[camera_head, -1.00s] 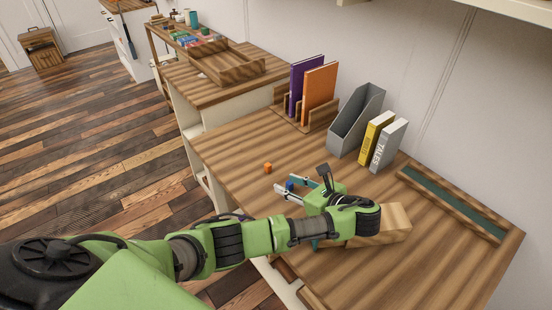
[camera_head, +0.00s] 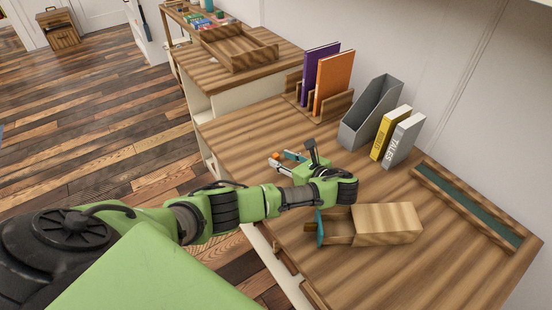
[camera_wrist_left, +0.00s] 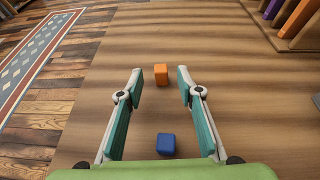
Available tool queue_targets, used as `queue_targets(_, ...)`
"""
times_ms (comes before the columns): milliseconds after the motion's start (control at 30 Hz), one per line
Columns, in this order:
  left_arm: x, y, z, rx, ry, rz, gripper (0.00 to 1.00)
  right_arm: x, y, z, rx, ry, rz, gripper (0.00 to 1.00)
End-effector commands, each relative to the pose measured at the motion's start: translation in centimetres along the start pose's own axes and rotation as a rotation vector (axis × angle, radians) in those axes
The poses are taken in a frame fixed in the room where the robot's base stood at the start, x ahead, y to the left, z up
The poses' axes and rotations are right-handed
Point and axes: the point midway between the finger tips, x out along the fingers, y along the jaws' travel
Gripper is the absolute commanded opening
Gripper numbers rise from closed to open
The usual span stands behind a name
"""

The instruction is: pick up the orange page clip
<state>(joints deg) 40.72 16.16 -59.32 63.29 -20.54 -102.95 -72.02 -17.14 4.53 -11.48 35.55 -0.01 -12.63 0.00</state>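The orange page clip (camera_wrist_left: 161,74) is a small orange block on the wooden desk in the left wrist view. It lies just ahead of the gap between my left fingertips, roughly centred and untouched. My left gripper (camera_wrist_left: 157,80) is open, with teal pads on both sides. A small blue block (camera_wrist_left: 166,144) lies lower in that view, between the fingers near the palm. In the head view my left gripper (camera_head: 279,160) is low over the desk, and the clip is hard to make out at its tips. My right gripper is not in view.
A wooden box (camera_head: 388,222) with a teal end piece lies on the desk nearer than the gripper. A grey file holder (camera_head: 368,115), yellow book (camera_head: 390,132) and grey book (camera_head: 404,139) stand behind. A rack holds purple and orange books (camera_head: 333,82). The desk left of the gripper is clear.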

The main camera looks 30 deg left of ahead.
Motion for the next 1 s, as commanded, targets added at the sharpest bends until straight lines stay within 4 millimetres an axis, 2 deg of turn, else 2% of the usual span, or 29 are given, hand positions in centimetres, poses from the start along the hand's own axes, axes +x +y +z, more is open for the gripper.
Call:
queue_targets(100,2.0,-0.1,-0.1,0.0,-0.004,0.003,0.33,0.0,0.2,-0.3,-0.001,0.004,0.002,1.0)
queue_targets(200,3.1,-0.1,-0.1,0.0,-0.002,0.001,0.33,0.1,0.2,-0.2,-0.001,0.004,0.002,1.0)
queue_targets(500,3.6,-0.1,-0.1,0.0,-0.001,0.0,0.33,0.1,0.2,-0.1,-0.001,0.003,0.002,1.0)
queue_targets(633,3.6,-0.1,-0.1,0.0,-0.001,0.0,0.05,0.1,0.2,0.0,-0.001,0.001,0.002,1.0)
queue_targets(1000,3.6,-0.1,-0.1,0.0,-0.001,0.0,0.04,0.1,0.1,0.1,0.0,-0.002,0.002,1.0)
